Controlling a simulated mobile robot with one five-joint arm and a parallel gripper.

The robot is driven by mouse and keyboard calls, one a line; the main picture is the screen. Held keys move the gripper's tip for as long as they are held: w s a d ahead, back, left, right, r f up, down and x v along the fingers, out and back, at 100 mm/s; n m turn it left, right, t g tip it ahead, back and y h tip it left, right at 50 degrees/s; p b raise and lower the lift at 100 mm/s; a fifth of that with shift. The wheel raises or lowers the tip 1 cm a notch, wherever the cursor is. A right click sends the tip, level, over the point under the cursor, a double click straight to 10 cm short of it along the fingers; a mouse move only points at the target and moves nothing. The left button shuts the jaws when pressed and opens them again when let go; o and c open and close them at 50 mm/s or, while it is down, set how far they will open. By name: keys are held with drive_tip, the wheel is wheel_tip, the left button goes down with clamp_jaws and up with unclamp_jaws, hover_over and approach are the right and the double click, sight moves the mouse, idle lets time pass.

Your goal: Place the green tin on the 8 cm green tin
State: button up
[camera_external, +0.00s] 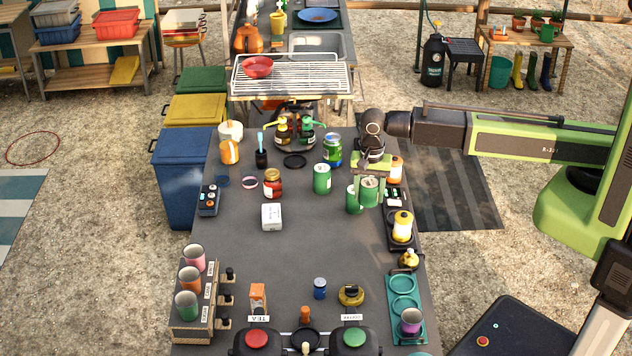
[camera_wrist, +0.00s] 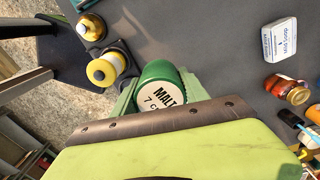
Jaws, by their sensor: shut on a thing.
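My gripper (camera_external: 370,187) points down over the right side of the long grey table, with its light green fingers shut on a green tin (camera_external: 370,191). In the wrist view this tin (camera_wrist: 161,88) sits between the fingers, and its white label reads "MALT 7 c…", the rest being covered. A third green tin (camera_external: 322,179) stands upright farther left, apart from the gripper. I cannot read the sizes on these two tins.
A green-and-blue jar (camera_external: 332,150) stands behind the tins. A red-brown jar (camera_external: 272,184) and a white box (camera_external: 271,217) are to the left.

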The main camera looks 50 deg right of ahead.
drive_tip(key=w+d+r+m+p, duration=0.25)
drive_tip(key=w+d, duration=0.25)
drive_tip(key=d, duration=0.4)
drive_tip(key=w+d+r+m+p, duration=0.15)
drive_tip(key=w+d+r, duration=0.25)
drive_tip(key=d, duration=0.5)
drive_tip(key=shift+n, duration=0.4)
drive_tip(key=a+f+b, duration=0.2)
drive_tip(key=a, duration=0.1)
drive_tip(key=w+a+f+b, duration=0.1)
drive_tip(key=a+f+b, duration=0.1)
drive_tip(key=a+f, duration=0.1)
drive_tip(key=a+f+b, duration=0.2)
drive_tip(key=a, duration=0.2)
drive_tip(key=shift+w+a+f, duration=0.25)
drive_tip(key=shift+f, duration=0.05)
drive_tip(key=shift+a, duration=0.45)
wheel_tip(320, 180, down, 4)
drive_tip(key=b, duration=0.4)
drive_tip(key=shift+f+b, duration=0.2)
drive_tip(key=shift+b, duration=0.1)
drive_tip(key=shift+d+r, duration=0.1)
drive_tip(key=shift+r, duration=0.1)
drive_tip(key=shift+f, duration=0.1)
drive_tip(key=o, duration=1.5)
